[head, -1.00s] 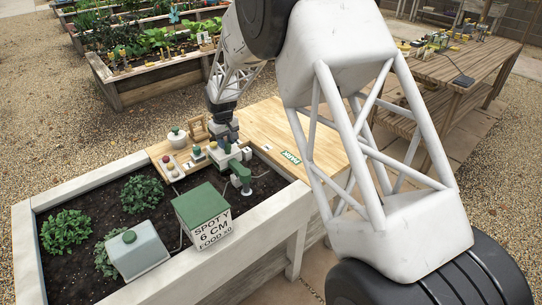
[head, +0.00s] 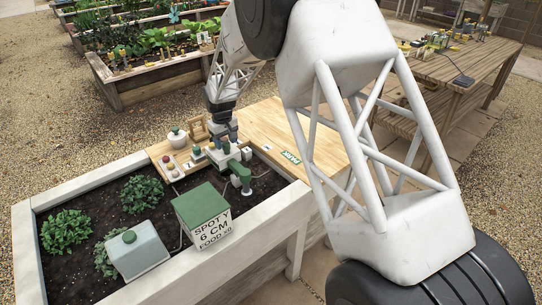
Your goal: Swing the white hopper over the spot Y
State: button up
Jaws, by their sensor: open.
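A white block-like body (head: 222,159), which looks like the hopper, is at the inner edge of the wooden board, beside a green post (head: 242,178) standing over the soil. My gripper (head: 224,139) is open, pointing down just above a green knob on this body. I cannot tell whether the fingers touch the knob. A green-topped box (head: 203,207) has a sign (head: 213,231) reading "SPOT Y 6 CM FOOD x0". Spot Y itself is not clearly marked in the soil.
A "PARK" label (head: 290,157) is on the board (head: 320,150). A pale box with a green knob (head: 138,255) and leafy plants (head: 66,231) occupy the bed's left part.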

jog(key=shift+r, duration=3.4)
jog(key=shift+d, duration=0.1)
jog(key=shift+d+r, duration=0.2)
jog(key=shift+r, duration=0.05)
jog(key=s+d+r+m, duration=0.1)
jog(key=s+d+r, duration=0.5)
jog(key=d, duration=0.3)
jog(key=s+d+r+m+t, duration=0.1)
jog(key=s+d+r+m, duration=0.1)
jog(key=s+d+r, duration=0.55)
jog(key=s+d+r+m, duration=0.1)
jog(key=s+d+r, duration=0.25)
jog(key=d, duration=0.65)
jog(key=s+d+m, duration=0.1)
jog(key=s+d, duration=0.4)
jog(key=s, duration=0.5)
jog(key=s+d+f+m+t, duration=0.1)
jog(key=s+d+m, duration=0.1)
jog(key=s+d, duration=0.4)
jog(key=s+d+m, duration=0.2)
jog(key=s+d, duration=0.3)
jog(key=s, duration=1)
jog(key=shift+s+d+f+t, duration=0.15)
jog(key=shift+d+f+t, duration=0.05)
jog(key=shift+t, duration=0.1)
